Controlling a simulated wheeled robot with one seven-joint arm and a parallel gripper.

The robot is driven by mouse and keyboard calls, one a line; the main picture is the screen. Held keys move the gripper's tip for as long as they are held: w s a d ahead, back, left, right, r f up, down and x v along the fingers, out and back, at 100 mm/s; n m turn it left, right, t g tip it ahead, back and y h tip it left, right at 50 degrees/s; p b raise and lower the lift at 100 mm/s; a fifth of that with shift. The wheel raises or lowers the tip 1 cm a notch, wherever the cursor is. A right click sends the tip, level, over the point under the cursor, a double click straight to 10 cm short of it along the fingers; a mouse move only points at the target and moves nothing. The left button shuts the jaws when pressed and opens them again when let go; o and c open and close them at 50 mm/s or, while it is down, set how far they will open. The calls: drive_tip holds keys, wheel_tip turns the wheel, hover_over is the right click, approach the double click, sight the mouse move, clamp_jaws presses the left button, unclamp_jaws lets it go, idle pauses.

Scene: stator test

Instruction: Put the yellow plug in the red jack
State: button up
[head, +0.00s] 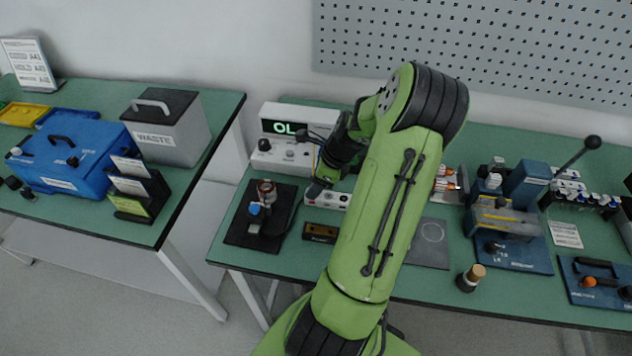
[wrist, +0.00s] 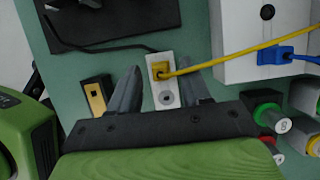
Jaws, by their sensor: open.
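The yellow plug (wrist: 160,69) sits at the upper end of a small white strip in the wrist view, with its yellow cable (wrist: 230,55) running off to the right. My gripper (wrist: 158,72) is open, its two dark fingers on either side of the strip and plug; I cannot tell whether they touch it. A round grey socket (wrist: 166,98) is in the strip below the plug. In the head view my gripper (head: 319,186) is partly hidden by my arm, beside the white strip (head: 327,199).
A white box (wrist: 235,30) with a blue plug (wrist: 274,54) stands right of the strip. Red, green and yellow-ringed parts are at lower right. A black block with a yellow face (wrist: 96,97) lies left. A meter reading OL (head: 284,128) stands behind.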

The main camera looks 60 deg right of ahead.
drive_tip(key=p+v, duration=0.5)
drive_tip(key=v, duration=1)
drive_tip(key=shift+s+r, duration=0.25)
drive_tip(key=shift+r, duration=0.1)
